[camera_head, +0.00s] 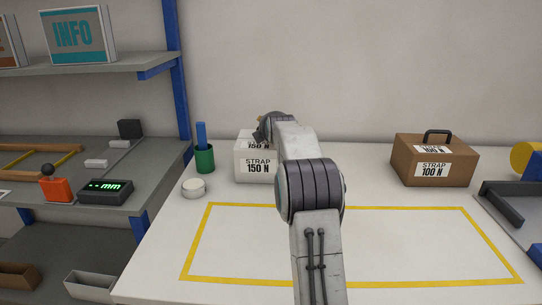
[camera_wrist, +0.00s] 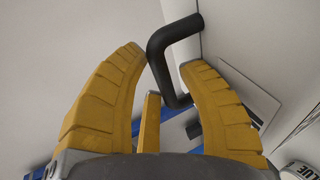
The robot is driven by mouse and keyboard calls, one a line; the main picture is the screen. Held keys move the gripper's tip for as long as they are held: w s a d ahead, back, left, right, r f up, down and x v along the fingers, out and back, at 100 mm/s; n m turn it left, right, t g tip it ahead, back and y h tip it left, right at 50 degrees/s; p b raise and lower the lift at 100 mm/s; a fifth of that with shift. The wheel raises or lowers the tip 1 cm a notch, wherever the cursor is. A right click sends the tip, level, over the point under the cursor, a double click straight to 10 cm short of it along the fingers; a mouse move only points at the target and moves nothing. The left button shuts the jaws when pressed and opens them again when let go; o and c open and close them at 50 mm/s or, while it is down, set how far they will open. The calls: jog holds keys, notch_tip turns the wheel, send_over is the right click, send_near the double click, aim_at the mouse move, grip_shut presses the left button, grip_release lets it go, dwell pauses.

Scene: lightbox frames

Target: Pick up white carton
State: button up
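The white carton (camera_head: 257,172), labelled "STRAP 150 N", stands on the white table behind my arm, which hides its right part. In the wrist view its pale surface (camera_wrist: 245,40) fills the upper right. The fingers are apart, with the left tip close to the handle bar and a gap towards the right tip. I cannot tell whether either finger touches it. In the head view my gripper is mostly hidden behind my arm, above the carton.
A green cup (camera_head: 204,159) with a blue item and a round white object (camera_head: 194,187) stand left of the carton. A brown carton (camera_head: 435,162) with a black handle stands at the right. The yellow-outlined area (camera_head: 400,245) in front looks clear.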

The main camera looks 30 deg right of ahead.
jog(key=shift+o, duration=0.2)
grip_shut()
jog(key=shift+r, duration=0.3)
jog(key=shift+r, duration=0.1)
